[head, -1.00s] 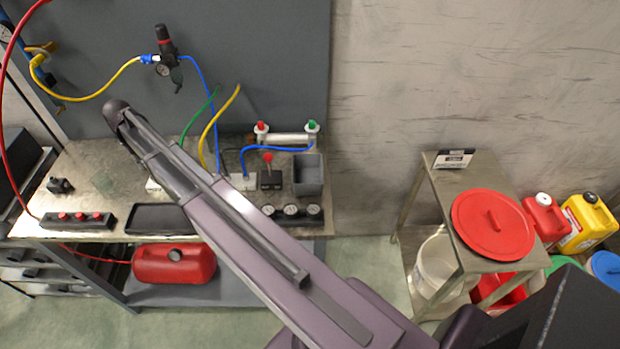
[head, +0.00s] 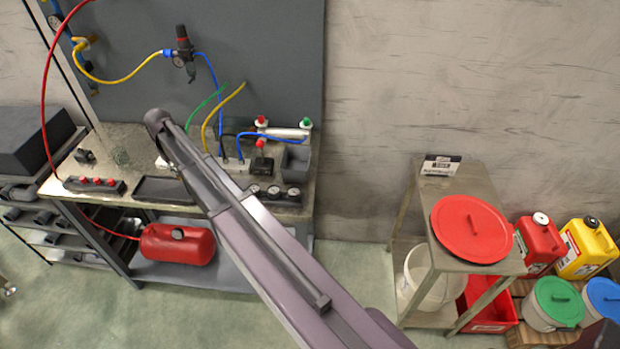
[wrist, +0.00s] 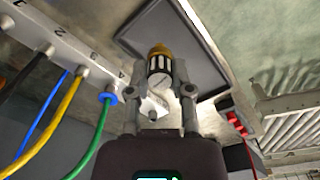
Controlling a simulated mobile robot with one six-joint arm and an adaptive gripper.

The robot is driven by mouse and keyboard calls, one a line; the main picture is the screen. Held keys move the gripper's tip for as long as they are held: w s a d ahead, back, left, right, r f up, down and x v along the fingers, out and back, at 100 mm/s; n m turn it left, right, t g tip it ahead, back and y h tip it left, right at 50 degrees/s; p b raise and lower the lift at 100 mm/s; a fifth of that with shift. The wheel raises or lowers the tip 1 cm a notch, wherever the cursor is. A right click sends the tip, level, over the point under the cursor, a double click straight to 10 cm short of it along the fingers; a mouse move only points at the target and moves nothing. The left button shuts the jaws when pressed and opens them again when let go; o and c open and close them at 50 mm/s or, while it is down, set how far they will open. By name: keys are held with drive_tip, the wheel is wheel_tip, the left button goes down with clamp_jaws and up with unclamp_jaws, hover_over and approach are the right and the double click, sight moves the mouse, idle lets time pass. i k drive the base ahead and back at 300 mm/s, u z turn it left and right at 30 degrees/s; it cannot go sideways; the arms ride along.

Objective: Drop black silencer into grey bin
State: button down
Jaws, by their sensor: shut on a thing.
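My gripper (wrist: 162,88) in the wrist view is shut on a small cylindrical fitting (wrist: 159,64). The fitting has a brass-coloured end and a pale body with dark slots; I cannot tell whether it is the black silencer. It shows in front of a black tray (wrist: 175,35). The gripper is hidden behind my arm in the head view. The grey bin (head: 296,161) stands at the right end of the workbench, to the right of my arm. A small black object (head: 84,156) lies at the left of the bench; its kind is too small to tell.
A manifold (wrist: 60,50) with blue, yellow and green hoses lies at the left in the wrist view. A red-button box (head: 95,184), a gauge block (head: 274,194) and a black box with a red knob (head: 262,163) stand on the bench (head: 125,140).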

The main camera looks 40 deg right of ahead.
sight(300, 168)
drive_tip(key=u, duration=0.1)
drive_tip(key=k, duration=0.3)
drive_tip(key=z, duration=1.15)
drive_tip(key=k, duration=0.45)
drive_tip(key=u, duration=0.2)
drive_tip(key=i, duration=0.45)
drive_tip(key=z, duration=0.05)
